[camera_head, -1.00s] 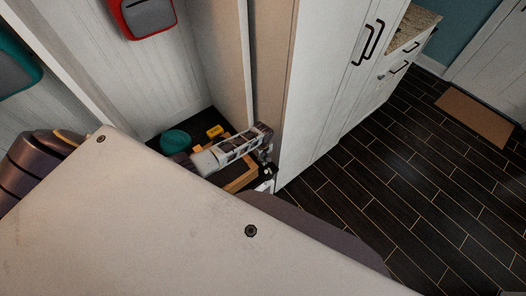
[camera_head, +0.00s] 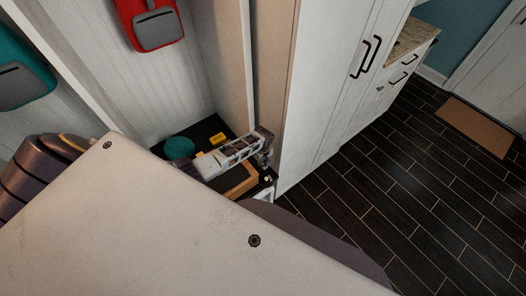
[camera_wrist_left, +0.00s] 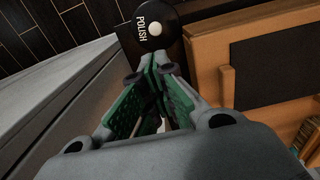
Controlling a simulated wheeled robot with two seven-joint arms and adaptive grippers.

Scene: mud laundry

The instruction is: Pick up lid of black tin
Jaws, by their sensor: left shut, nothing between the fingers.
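The black tin's round lid (camera_wrist_left: 150,32) shows at the top of the left wrist view, marked POLISH with a pale round spot or knob. My left gripper (camera_wrist_left: 160,68) is shut and empty. Its green-padded fingertips point at the lid's lower edge; whether they touch it I cannot tell. In the head view my left gripper (camera_head: 266,160) hangs at the right end of the dark shelf, and the tin is too small to make out surely there. My right gripper is not in view.
A wooden frame with a dark panel (camera_wrist_left: 275,68) lies right of the gripper. A teal round item (camera_head: 179,147) and a yellow item (camera_head: 217,139) sit on the shelf (camera_head: 209,125). A white cabinet (camera_head: 325,95) stands close to the right.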

